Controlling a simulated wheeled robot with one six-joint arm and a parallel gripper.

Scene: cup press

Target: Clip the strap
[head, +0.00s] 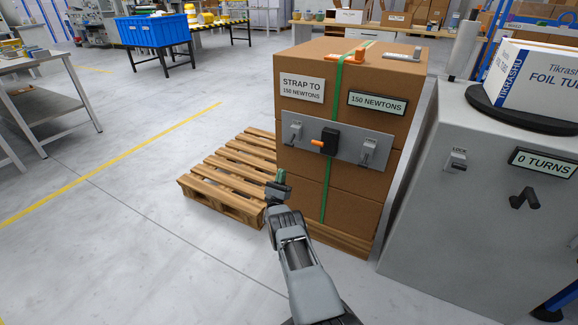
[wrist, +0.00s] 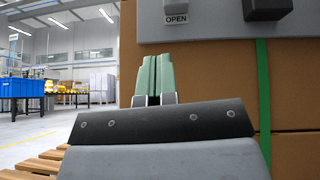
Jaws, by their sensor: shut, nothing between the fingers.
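A green strap (head: 326,201) runs over the stacked brown boxes (head: 353,205) and down their front. A black buckle unit with an orange lever (head: 318,143) sits on a grey plate (head: 353,151) over the strap. A display on the box reads "150 NEWTONS" (head: 377,103), beside a sign reading "STRAP TO 150 NEWTONS" (head: 301,88). My gripper (head: 280,177) is shut and empty, left of and below the plate, in front of the boxes' left edge. In the wrist view its green fingers (wrist: 153,75) are together, with the strap (wrist: 264,95) to their right.
A wooden pallet (head: 222,177) extends left of the boxes. Grey latches (head: 295,132) and (head: 369,150) flank the buckle. A grey wrapping machine (head: 460,215) with a "0 TURNS" display stands close on the right.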

